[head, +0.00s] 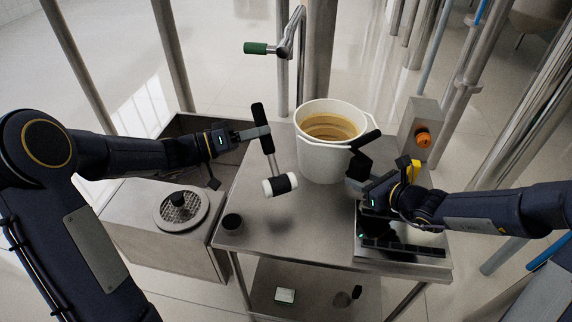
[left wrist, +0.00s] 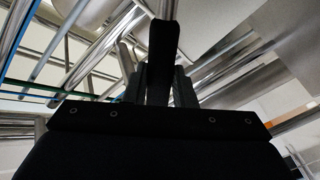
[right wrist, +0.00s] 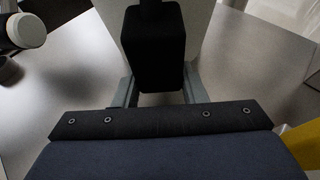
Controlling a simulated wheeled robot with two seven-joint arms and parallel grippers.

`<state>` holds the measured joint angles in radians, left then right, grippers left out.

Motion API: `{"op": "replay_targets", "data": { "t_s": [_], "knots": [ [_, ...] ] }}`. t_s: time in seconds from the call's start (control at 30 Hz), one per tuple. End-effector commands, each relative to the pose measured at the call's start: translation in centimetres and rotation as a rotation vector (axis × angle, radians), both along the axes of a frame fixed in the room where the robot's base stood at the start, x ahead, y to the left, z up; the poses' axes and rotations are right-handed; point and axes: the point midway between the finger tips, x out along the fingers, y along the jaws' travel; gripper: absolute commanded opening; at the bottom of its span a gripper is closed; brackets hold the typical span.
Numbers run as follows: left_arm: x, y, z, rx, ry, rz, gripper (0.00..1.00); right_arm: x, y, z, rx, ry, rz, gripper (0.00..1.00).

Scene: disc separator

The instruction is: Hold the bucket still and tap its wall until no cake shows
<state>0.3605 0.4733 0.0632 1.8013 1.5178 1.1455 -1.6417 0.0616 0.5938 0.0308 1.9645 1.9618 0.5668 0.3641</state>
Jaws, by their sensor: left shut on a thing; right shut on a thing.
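A white bucket (head: 322,160) stands upright on the steel table. Tan-brown cake (head: 332,128) in ring-like bands shows inside it. My left gripper (head: 258,132) is shut on the black handle of a mallet (head: 280,185), whose white-and-black head hangs down left of the bucket, apart from its wall. The handle also shows in the left wrist view (left wrist: 163,50). My right gripper (head: 360,180) is shut on a black grip (head: 362,160) at the bucket's right side; the grip fills the jaws in the right wrist view (right wrist: 153,55). How it joins the bucket is partly hidden.
The steel table (head: 270,225) has free room at front left, beside a small black cup (head: 232,224). A dark tray (head: 400,235) lies under my right arm. A grey box with an orange knob (head: 423,139) stands at right. A green-handled pipe (head: 256,48) rises behind.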

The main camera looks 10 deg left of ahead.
Motion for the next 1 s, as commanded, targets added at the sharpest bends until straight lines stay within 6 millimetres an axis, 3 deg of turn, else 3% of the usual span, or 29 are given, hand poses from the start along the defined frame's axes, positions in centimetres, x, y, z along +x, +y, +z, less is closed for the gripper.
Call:
{"op": "replay_targets", "data": {
  "t_s": [0.1, 0.3, 1.0],
  "knots": [
    [1.4, 3.0, 0.0, -0.05, -0.035, 0.122, 0.0, -0.2, -0.1, -0.6, -0.008, 0.013, -0.001, 0.0],
    [2.3, 5.0, 0.1, -0.077, -0.063, 0.204, 0.0, -0.2, -0.1, -0.6, -0.008, 0.013, -0.001, 0.0],
    [5.7, 1.7, 0.7, -0.078, -0.065, 0.207, 0.0, -0.2, -0.1, -0.6, -0.007, 0.013, -0.001, 0.0]
  ]
}}
